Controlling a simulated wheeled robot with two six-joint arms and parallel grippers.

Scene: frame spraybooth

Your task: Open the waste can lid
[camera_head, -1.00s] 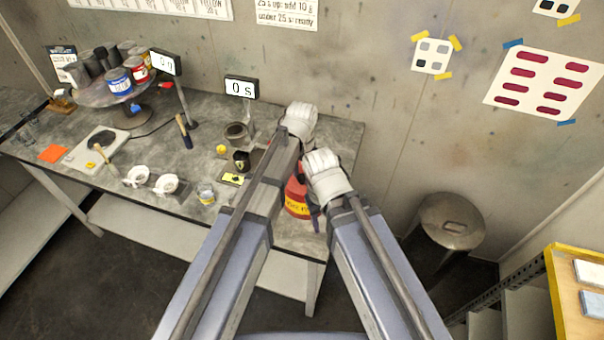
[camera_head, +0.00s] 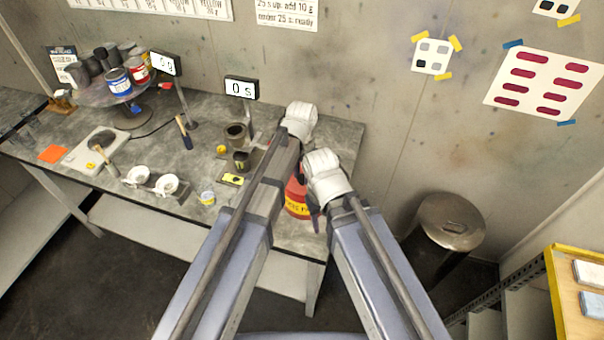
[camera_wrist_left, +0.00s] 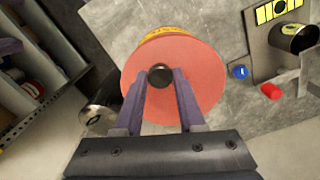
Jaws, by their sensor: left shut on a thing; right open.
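The red waste can (camera_head: 297,206) with a yellow label band stands on the table near its right front corner, partly hidden by my arms. In the left wrist view its round red lid (camera_wrist_left: 203,72) is seen from above, with a black knob (camera_wrist_left: 160,76) in the middle. My left gripper (camera_wrist_left: 160,80) is shut on this knob. Whether the lid is raised from the can cannot be told. In the head view my left gripper is hidden behind my arms. My right gripper (camera_head: 314,206) is beside the can's right side, its fingers barely visible; it is open.
Several cups, a small tin (camera_head: 207,198) and a brush (camera_head: 183,133) lie left of my arms on the table (camera_head: 120,195). A scale display (camera_head: 241,88) stands behind. A metal bin (camera_head: 450,222) stands on the floor at the right, near a yellow-edged board (camera_head: 566,290).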

